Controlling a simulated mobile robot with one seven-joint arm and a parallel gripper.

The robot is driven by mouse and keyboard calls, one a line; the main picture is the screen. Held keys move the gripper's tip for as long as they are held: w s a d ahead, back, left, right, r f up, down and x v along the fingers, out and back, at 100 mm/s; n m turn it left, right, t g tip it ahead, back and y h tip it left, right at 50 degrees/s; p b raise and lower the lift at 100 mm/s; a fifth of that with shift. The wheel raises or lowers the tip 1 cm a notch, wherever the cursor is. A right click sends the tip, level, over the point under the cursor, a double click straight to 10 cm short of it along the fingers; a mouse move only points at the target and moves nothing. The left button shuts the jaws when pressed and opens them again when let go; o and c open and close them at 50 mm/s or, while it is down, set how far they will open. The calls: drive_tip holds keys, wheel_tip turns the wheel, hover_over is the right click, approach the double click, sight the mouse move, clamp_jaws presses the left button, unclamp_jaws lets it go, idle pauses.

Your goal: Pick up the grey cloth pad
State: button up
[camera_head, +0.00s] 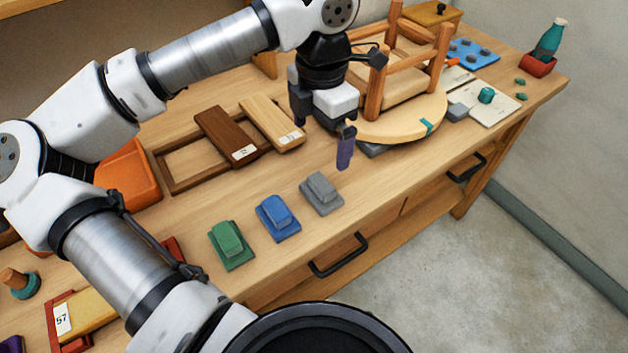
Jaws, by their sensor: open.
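The grey cloth pad (322,193) lies flat on the wooden table near its front edge, at the right end of a row of pads. It has a smaller raised block on a wider base. My gripper (326,143) is above the table, up and slightly right of the grey pad in the picture, and apart from it. It is open, and a purple piece shows at its near finger. The far side of the gripper is partly hidden by its own body.
A blue pad (278,217) and a green pad (231,245) lie left of the grey one. Behind are a wooden frame (177,186) with brown and tan slats, and a round-seated wooden stool (392,128) close to my gripper. Drawer handles (339,256) project from the table's front.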

drive_tip(key=p, duration=0.1)
hover_over(322, 183)
wheel_tip(322, 183, down, 8)
drive_tip(key=shift+a+r, duration=0.1)
drive_tip(key=shift+a, duration=0.05)
drive_tip(key=shift+f+p, duration=1.3)
drive_tip(key=shift+f, duration=1.4)
drive_tip(key=c, duration=1)
drive_tip(key=shift+c, duration=0.2)
drive_tip(key=shift+r, duration=0.1)
wheel_tip(322, 183, up, 20)
drive_tip(key=b, duration=0.3)
drive_tip(key=shift+b, duration=0.35)
